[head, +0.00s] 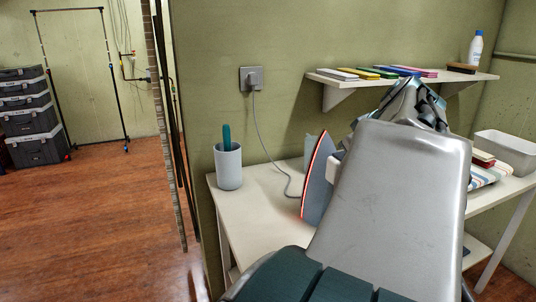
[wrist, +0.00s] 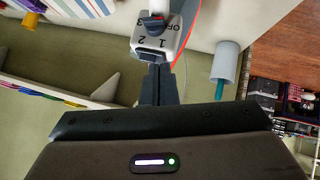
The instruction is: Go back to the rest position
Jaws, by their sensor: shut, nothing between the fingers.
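My gripper (wrist: 158,82) shows in the wrist view with its dark fingers together and nothing between them. Just beyond the fingertips is the white end of an iron (wrist: 150,42), with a dial (wrist: 153,22) marked OFF, 1 and 2. Whether the fingertips touch it I cannot tell. In the head view the iron (head: 318,180) stands on its end on the white table (head: 255,225), its red-edged soleplate facing left. My grey arm covers the iron's right side and hides the gripper there.
A grey cup (head: 228,168) with a teal item stands at the table's left end. A plug (head: 253,78) with a hanging cord is on the wall. A shelf (head: 345,83) above holds flat coloured items, a brush and a bottle (head: 476,48). A white bin (head: 507,150) stands right.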

